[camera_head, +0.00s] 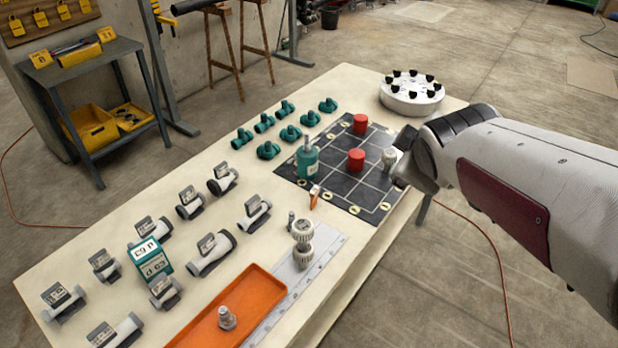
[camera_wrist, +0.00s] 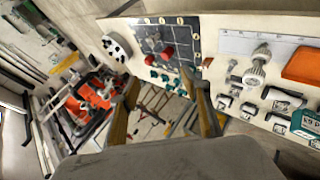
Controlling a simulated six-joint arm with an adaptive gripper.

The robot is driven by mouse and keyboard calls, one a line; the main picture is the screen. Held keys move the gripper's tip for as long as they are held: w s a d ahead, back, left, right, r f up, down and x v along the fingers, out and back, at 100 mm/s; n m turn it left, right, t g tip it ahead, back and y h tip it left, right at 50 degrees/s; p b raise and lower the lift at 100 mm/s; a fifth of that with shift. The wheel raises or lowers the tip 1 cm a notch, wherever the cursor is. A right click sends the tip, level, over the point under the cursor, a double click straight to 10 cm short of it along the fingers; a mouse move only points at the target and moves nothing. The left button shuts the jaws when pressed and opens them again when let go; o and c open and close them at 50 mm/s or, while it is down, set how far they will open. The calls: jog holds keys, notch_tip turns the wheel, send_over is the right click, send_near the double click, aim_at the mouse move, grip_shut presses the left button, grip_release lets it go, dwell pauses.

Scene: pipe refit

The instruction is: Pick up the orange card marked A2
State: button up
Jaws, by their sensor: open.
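A small orange-and-white piece (camera_head: 314,196) stands at the near-left edge of the dark grid mat (camera_head: 331,191) in the head view. It may be the orange card; it is too small for me to read a mark A2. A small orange spot (camera_wrist: 207,61) at the mat's edge in the wrist view may be the same piece. My gripper (camera_head: 408,165) is over the right edge of the table, right of the mat and apart from the piece. In the wrist view its two fingers (camera_wrist: 158,82) are spread with nothing between them.
A teal bottle (camera_head: 307,160), red cylinders (camera_head: 356,159) and a white fitting (camera_head: 389,158) stand on the mat. Teal valves (camera_head: 290,133), grey labelled fittings (camera_head: 210,252), a teal box (camera_head: 150,260), an orange tray (camera_head: 225,322) and a round white holder (camera_head: 411,97) share the table.

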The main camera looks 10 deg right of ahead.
jog(key=w+d+f+n+t+y, duration=0.1)
jog(key=w+d+f+n+t, duration=0.15)
jog(key=w+n, duration=0.95)
jog(key=w+f+n+t+y, duration=0.1)
jog(key=w+f+n+y, duration=0.1)
jog(key=w+f+n, duration=0.3)
jog(key=w+f+n+t+y, duration=0.1)
jog(key=w+f+n+y, duration=0.1)
jog(key=w, duration=0.5)
jog(key=n+g+y, duration=0.3)
jog(key=n+y, duration=0.9)
jog(key=n, duration=0.6)
send_near(317, 193)
jog(key=shift+w+d+r, duration=0.1)
jog(key=shift+w+d, duration=0.25)
jog(key=shift+d, duration=0.15)
jog(key=shift+s+n, duration=0.3)
jog(key=shift+s, duration=0.1)
jog(key=shift+a, duration=0.15)
jog(key=shift+x, duration=3.35)
